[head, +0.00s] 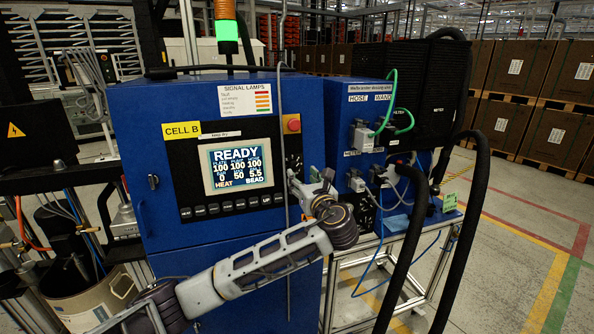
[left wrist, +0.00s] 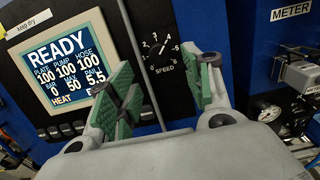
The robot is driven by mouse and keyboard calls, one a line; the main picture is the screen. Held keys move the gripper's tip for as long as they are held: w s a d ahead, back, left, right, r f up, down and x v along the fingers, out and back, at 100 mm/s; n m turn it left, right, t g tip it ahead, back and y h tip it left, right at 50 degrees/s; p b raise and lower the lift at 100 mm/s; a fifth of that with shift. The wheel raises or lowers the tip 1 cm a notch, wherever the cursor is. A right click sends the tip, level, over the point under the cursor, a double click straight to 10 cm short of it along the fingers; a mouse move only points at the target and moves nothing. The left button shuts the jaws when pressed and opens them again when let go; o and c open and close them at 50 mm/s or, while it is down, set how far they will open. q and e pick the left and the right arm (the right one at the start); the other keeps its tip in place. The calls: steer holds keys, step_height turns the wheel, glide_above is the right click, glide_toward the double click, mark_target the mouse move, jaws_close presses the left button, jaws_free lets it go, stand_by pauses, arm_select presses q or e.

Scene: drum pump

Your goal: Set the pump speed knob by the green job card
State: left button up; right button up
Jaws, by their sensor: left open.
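The speed knob's dial (left wrist: 162,52) sits on the black panel right of the screen, marked SPEED with a scale from 0 to 6. Its pale pointer slants up and right; I cannot tell its exact setting. My left gripper (left wrist: 167,68) is open, its green-padded fingers apart on either side of the dial in the picture, with nothing between them. In the head view my left gripper (head: 311,190) is in front of the panel's right edge, partly covering it. The green job card (head: 449,202) is at the right of the blue cabinet; its writing is too small to read. My right gripper is out of view.
The screen (head: 238,165) reads READY. A thin grey rod (head: 281,110) hangs down the cabinet front near the dial. Connectors with green and grey cables (head: 362,135) stick out of the blue side panel. Thick black hoses (head: 474,180) hang at the right.

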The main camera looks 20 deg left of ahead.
mark_target(296, 169)
arm_select(q)
steer(key=shift+x, duration=3)
steer(key=c, duration=1)
